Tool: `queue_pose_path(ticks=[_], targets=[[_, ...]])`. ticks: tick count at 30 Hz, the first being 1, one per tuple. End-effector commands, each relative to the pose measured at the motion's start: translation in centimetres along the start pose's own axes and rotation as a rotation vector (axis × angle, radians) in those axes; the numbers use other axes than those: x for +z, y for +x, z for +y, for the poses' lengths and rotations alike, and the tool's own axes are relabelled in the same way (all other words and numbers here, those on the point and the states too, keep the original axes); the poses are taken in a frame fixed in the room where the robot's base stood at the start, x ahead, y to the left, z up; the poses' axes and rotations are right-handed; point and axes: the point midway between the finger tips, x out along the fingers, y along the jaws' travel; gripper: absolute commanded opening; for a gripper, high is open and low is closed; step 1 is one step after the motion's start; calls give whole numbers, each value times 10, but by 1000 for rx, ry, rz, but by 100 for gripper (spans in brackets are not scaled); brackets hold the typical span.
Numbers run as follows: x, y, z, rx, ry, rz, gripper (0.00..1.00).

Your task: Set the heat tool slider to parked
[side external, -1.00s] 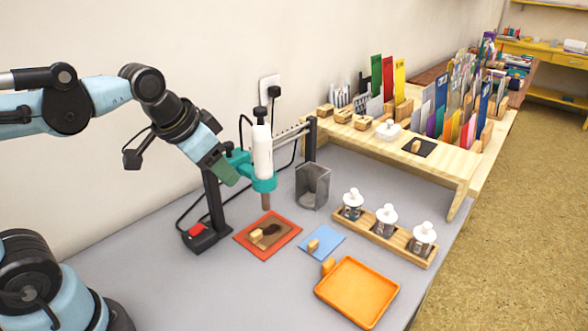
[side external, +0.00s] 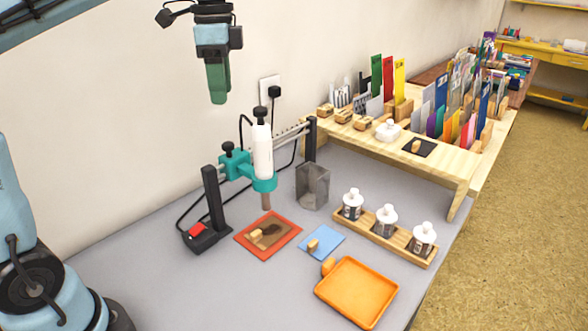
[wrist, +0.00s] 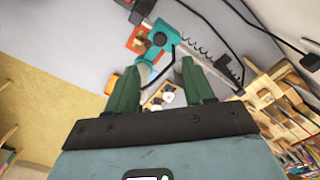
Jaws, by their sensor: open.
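The heat tool (side external: 262,150) is a white upright cylinder with a black top and a brown nozzle. It is held by a teal slider (side external: 235,163) on a rail (side external: 291,132) between two dark posts. The slider stands nearer the left post (side external: 213,197), with its nozzle over the red-edged mat (side external: 284,238). In the wrist view the teal slider (wrist: 159,38) shows beyond my fingers. My gripper (side external: 219,99) hangs above and left of the tool, green fingers pointing down, apart from it. The wrist view shows its fingers (wrist: 158,66) spread and empty.
A grey metal cup (side external: 313,187) stands close right of the tool. A blue card (side external: 327,236), an orange tray (side external: 357,291) and a wooden rack (side external: 399,240) of white-capped bottles lie ahead. A wooden shelf (side external: 445,170) stands behind right. A cable runs along the wall.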

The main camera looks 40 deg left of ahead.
Motion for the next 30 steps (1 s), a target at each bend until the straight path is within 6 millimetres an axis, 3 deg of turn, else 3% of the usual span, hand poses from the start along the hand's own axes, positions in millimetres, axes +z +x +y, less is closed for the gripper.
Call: queue_pose_path(ticks=[18,30], targets=[[0,89,0,-2,-2,1,52],[0,109,0,-2,-2,1,52]])
